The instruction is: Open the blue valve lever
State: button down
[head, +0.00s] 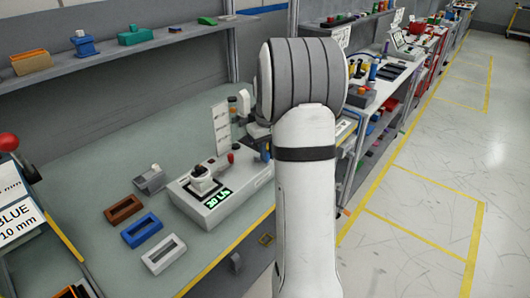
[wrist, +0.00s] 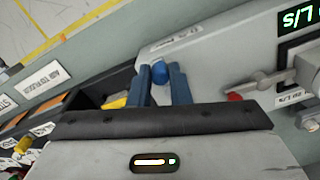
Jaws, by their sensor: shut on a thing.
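The rest of the lever is hidden by the fingers and the gripper body. In the head view the grey module (head: 211,217) sits on the bench with a lit green display (head: 217,199).
A red-tipped lever (wrist: 237,96) is right of my fingers in the wrist view. Brown (head: 124,208), blue (head: 142,230) and white (head: 164,254) frames lie left of the module on the bench. A shelf (head: 100,57) runs above. The floor (head: 440,170) at right is clear.

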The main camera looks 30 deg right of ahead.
jog(key=shift+n, duration=0.3)
jog(key=c, duration=1.3)
grip_release()
jog(key=shift+c, duration=0.2)
jog(key=shift+r, duration=0.15)
notch_tip(320, 180, up, 8)
jog(key=shift+d+f, duration=0.1)
jog(key=shift+f, duration=0.1)
